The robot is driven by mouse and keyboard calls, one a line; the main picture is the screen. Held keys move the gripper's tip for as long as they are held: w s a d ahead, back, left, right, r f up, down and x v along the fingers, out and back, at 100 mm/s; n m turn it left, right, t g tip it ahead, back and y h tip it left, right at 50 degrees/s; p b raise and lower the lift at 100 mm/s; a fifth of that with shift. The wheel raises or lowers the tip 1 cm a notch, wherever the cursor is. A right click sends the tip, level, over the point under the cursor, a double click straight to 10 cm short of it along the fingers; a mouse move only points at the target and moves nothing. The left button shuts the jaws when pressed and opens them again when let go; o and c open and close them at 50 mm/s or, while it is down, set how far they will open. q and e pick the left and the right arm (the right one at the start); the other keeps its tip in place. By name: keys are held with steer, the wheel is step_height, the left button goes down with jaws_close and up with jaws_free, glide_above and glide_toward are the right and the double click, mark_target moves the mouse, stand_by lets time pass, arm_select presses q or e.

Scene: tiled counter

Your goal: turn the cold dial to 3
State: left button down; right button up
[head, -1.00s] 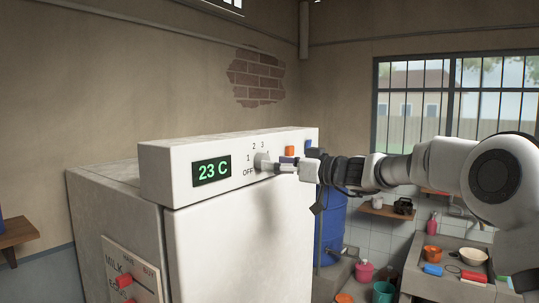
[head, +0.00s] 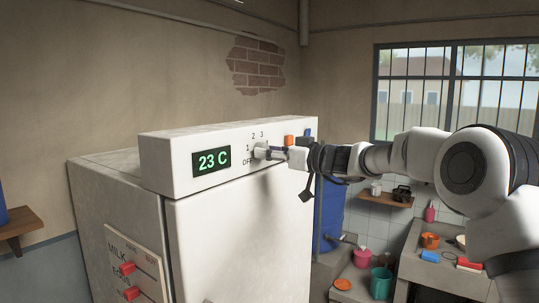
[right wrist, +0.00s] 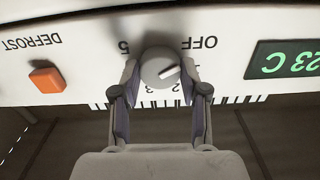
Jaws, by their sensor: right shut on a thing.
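The cold dial (head: 260,151) is a small grey knob on the white panel, with OFF, 1, 2 and 3 showing around it. In the right wrist view the dial (right wrist: 159,66) appears upside down; its light pointer line lies towards the 1 and OFF side, and 5 shows on the other side. My right gripper (head: 271,153) is shut on the dial, a finger on each side in the right wrist view (right wrist: 157,88). Part of the scale is hidden by the fingers. A green display (head: 212,161) reads 23 C. My left gripper is not in view.
An orange button (head: 289,141) sits right of the dial, near my gripper; the wrist view shows DEFROST beside it. The white cooler front (head: 240,240) lies below the panel. A blue barrel (head: 331,215) and a counter (head: 445,270) stand to the right.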

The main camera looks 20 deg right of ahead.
steer(key=shift+r+m+b, duration=0.1)
steer(key=shift+m+b, duration=2.1)
steer(key=shift+m, duration=11.8)
steer(key=o, duration=1.1)
steer(key=shift+o, duration=0.2)
